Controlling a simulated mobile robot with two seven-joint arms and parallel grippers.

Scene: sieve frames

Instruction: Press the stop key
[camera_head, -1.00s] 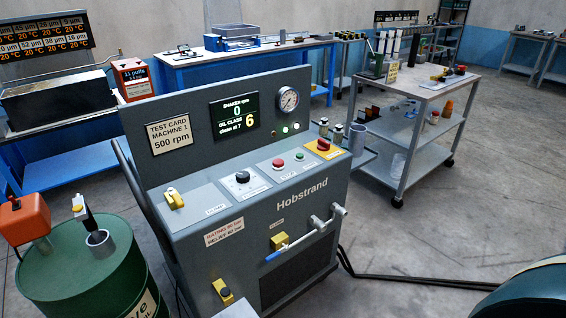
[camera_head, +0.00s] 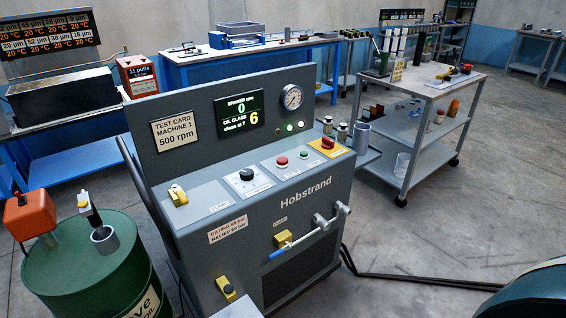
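The grey Hobstrand test machine (camera_head: 255,200) stands in the middle of the view. On its sloping panel are a red round button (camera_head: 281,161) and, to its right, a green button (camera_head: 303,155). Their small labels are too blurred to read surely. A red knob on a yellow plate (camera_head: 328,143) is further right. A black dial (camera_head: 246,174) and a yellow switch (camera_head: 178,195) are to the left. The display (camera_head: 239,113) reads shaker 0 rpm and oil class 6. Neither of my grippers is in view.
A green oil drum (camera_head: 85,265) with an orange box on it (camera_head: 30,215) stands at left. A blue-handled lever (camera_head: 282,248) juts from the machine's front. A grey trolley (camera_head: 420,95) stands behind at right. Black hoses (camera_head: 420,281) run over open floor.

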